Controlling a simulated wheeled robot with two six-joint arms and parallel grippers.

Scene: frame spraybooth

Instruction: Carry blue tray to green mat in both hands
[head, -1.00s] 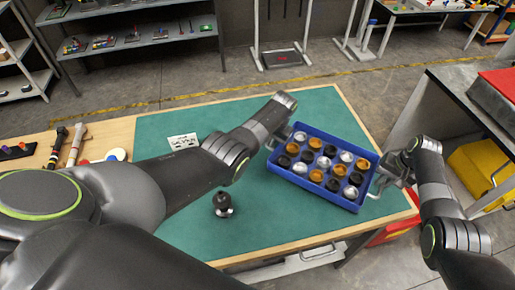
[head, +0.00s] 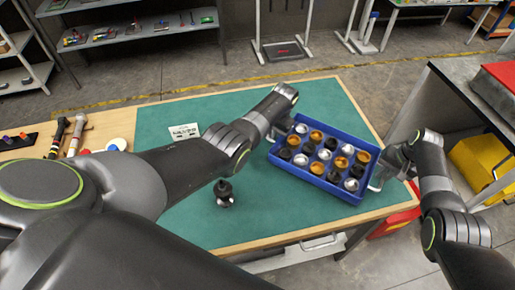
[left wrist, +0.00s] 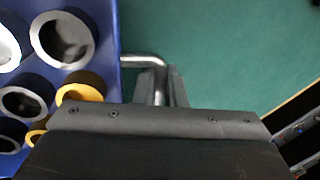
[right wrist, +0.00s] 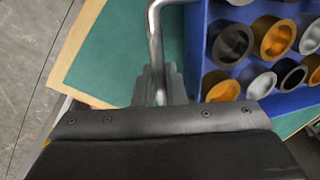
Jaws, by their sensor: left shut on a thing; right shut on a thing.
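The blue tray (head: 312,181) holds rows of black, silver and orange ring-like pieces. It lies over the right part of the green mat (head: 325,97); I cannot tell whether it touches it. My left gripper (head: 277,134) is shut on the metal handle at the tray's left end. In the left wrist view, that gripper (left wrist: 162,86) grips the handle (left wrist: 146,60) beside the tray wall (left wrist: 112,80). My right gripper (head: 393,158) is shut on the handle at the right end. In the right wrist view, that gripper (right wrist: 165,86) holds the handle (right wrist: 155,35) beside the tray (right wrist: 195,55).
A small dark knobbed piece (head: 224,194) stands on the mat left of the tray. A white printed card (head: 184,132) lies further back left. Tools (head: 62,135) lie on bare wood at left. A grey bench (head: 460,115) stands at right.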

